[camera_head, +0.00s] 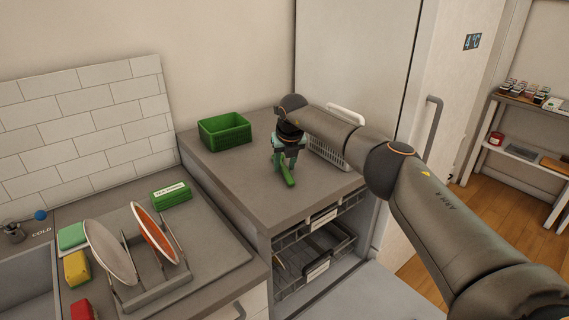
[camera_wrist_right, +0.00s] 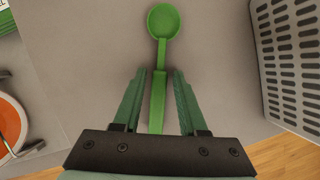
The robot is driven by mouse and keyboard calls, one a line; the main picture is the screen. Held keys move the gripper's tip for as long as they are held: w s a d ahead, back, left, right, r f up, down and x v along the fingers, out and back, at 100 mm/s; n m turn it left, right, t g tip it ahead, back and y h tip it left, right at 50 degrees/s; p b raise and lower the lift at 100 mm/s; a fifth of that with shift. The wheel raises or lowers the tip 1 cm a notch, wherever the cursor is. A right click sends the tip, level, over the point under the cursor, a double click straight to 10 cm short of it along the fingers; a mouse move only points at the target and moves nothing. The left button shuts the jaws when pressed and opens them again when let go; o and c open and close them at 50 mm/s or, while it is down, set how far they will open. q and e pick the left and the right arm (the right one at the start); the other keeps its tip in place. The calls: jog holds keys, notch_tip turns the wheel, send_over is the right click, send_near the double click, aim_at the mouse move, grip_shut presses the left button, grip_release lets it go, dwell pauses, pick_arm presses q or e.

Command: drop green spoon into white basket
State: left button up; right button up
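The green spoon (camera_wrist_right: 160,55) lies on the grey counter, its round bowl away from my right gripper. Its handle runs between the two fingers of my right gripper (camera_wrist_right: 158,88), which is open with a gap on both sides of the handle. In the head view the right gripper (camera_head: 287,160) points down over the spoon (camera_head: 288,178). The white basket (camera_head: 327,151) stands on the counter just right of the gripper, partly hidden by my right arm; its slotted wall also shows in the right wrist view (camera_wrist_right: 290,65). My left gripper is not in view.
A green basket (camera_head: 225,131) stands at the back left of the counter (camera_head: 225,172). A dish rack (camera_head: 155,285) with plates is on the lower left counter, near a green box (camera_head: 171,195) and sponges. A fridge (camera_head: 355,55) rises behind. Wire drawers (camera_head: 318,262) sit below.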

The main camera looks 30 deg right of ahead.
jog(key=shift+o, duration=0.7)
jog(key=shift+r, duration=0.1)
